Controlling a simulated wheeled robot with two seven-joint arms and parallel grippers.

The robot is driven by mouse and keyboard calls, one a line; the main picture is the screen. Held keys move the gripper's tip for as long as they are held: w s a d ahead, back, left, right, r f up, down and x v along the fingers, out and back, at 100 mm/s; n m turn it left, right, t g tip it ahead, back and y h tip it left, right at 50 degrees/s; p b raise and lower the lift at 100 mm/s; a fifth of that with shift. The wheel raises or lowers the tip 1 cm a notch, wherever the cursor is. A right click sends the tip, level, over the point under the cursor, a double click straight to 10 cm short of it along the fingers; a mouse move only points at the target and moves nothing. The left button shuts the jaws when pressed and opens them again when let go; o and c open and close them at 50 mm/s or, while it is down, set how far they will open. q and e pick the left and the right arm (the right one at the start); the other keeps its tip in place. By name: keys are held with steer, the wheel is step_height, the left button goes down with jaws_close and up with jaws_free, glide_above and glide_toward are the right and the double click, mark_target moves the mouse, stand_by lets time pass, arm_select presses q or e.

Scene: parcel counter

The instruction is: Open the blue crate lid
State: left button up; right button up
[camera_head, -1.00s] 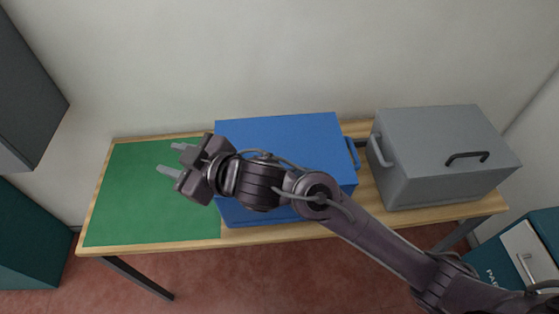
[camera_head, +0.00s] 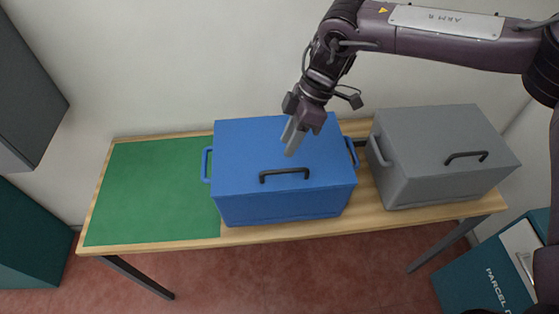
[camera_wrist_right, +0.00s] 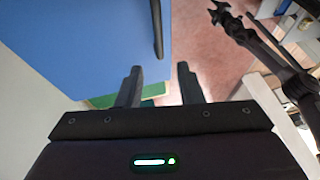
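The blue crate (camera_head: 240,160) stands on the table with its lid shut. Its black lid handle (camera_head: 284,173) lies near the front edge of the lid. My right gripper (camera_head: 290,138) hangs above the lid, behind the handle and apart from it. In the right wrist view, its two fingers (camera_wrist_right: 159,70) are spread with nothing between them. The blue lid (camera_wrist_right: 90,35) and part of the handle (camera_wrist_right: 157,28) show there too. A dark jointed arm at the upper right of that view seems to be my left; its gripper is too small to read.
A grey crate (camera_head: 415,150) with a closed lid and black handle stands to the right on the table. A bare green mat (camera_head: 150,195) covers the table's left part. A teal parcel cabinet (camera_head: 480,275) stands at the lower right. The wall is close behind.

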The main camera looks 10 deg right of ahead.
mark_target(279, 163)
steer(key=p+x, duration=0.2)
steer(key=x, duration=0.4)
steer(key=shift+f+p, duration=0.1)
steer(key=shift+p, duration=0.3)
steer(key=shift+a+f, duration=0.2)
steer(key=shift+f, duration=0.4)
jaws_close()
